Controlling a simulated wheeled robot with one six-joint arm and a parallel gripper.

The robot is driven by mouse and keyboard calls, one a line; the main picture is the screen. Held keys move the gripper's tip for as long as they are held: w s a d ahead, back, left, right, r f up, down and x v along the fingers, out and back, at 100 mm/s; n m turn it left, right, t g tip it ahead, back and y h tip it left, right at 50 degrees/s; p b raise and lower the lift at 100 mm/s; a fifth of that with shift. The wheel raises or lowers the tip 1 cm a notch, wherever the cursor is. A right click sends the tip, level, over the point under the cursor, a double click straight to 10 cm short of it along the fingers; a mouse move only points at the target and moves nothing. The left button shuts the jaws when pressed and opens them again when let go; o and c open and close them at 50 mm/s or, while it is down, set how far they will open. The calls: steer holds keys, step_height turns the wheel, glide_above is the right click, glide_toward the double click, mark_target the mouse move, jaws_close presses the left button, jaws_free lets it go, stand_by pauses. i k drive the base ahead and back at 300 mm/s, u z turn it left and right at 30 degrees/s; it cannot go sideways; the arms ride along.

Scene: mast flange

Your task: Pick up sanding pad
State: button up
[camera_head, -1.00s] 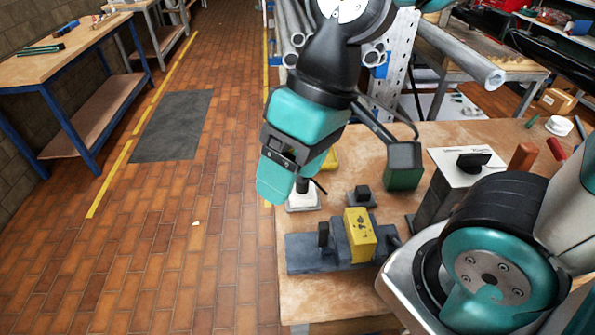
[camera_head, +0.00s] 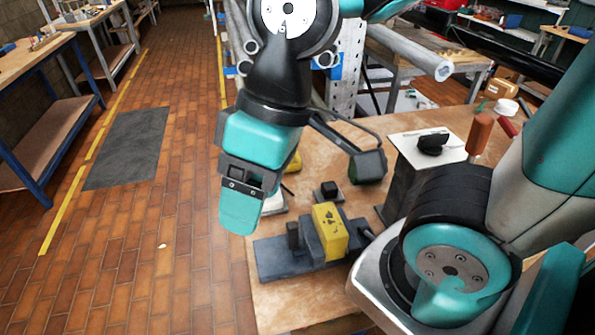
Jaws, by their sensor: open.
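My gripper (camera_head: 241,208) points down at the bench's left edge in the head view, with its teal finger in front; the gap between its fingers is hidden, and nothing shows held. I cannot tell for sure which thing is the sanding pad. A pale flat piece (camera_head: 274,204) lies right behind my gripper, partly hidden by it. A small dark block on a dark base (camera_head: 329,191) stands to the right of my gripper, apart from it. A black knob-like piece (camera_head: 432,144) sits on a white plate (camera_head: 402,142) farther right.
A grey fixture (camera_head: 275,261) with a yellow block (camera_head: 329,232) stands on the wooden bench (camera_head: 290,306) below my gripper. A dark-green box-shaped thing (camera_head: 367,167) is behind. An orange handle (camera_head: 480,133) stands at right. The brick floor at left is open.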

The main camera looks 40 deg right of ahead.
mark_target(329, 191)
steer(key=z, duration=0.85)
